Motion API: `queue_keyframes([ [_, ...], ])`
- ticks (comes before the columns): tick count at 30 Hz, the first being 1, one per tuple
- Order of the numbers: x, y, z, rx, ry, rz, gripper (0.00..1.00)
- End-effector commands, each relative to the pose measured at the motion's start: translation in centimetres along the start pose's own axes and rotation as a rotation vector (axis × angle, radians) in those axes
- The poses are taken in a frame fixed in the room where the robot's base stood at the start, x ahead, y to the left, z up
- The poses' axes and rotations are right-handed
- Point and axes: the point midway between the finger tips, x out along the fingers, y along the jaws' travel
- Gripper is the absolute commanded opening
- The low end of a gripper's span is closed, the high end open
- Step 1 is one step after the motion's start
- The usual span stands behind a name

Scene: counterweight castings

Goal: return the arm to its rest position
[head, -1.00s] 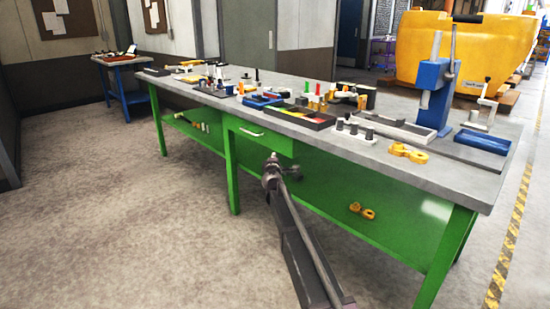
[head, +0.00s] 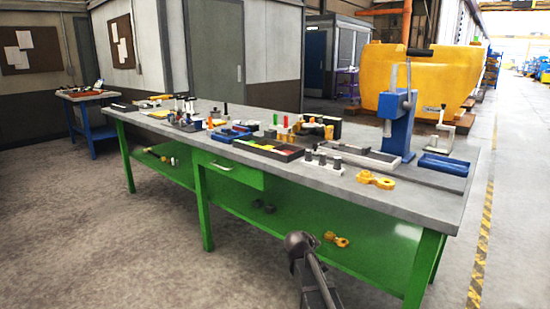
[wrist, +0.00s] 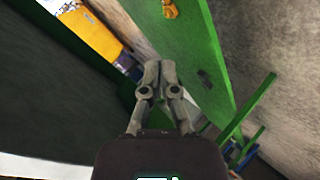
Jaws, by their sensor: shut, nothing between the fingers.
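My arm (head: 312,275) shows at the bottom of the head view, in front of the green workbench (head: 435,262). It stands apart from the grey bench top, and its lower part runs out of the frame. I cannot make out my fingers in the head view. In the wrist view my gripper (wrist: 160,66) is shut and empty, its two fingers close together. Beyond the fingers a green bench panel (wrist: 200,60) runs tilted across the picture.
The bench top carries trays, pegs, a blue press (head: 397,122) and a yellow casting (head: 375,180) near its front edge. Another yellow casting (head: 336,239) lies on the lower shelf. A large yellow container (head: 425,80) stands behind. The floor at front left is clear.

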Motion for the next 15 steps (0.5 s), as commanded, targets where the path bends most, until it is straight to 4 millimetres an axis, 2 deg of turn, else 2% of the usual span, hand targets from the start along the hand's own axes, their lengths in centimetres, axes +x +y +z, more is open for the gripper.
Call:
queue_keyframes([
  [1, -0.8, -0.1, 3.3, 0.043, -0.058, -0.041, 0.00],
  [5, -2.6, -1.1, 9.7, 0.147, -0.211, -0.165, 0.00],
  [9, -5.3, -2.8, 15.8, 0.242, -0.366, -0.310, 0.00],
  [12, -7.3, -4.0, 18.9, 0.290, -0.451, -0.403, 0.00],
  [15, -9.0, -4.8, 21.0, 0.323, -0.514, -0.477, 0.00],
])
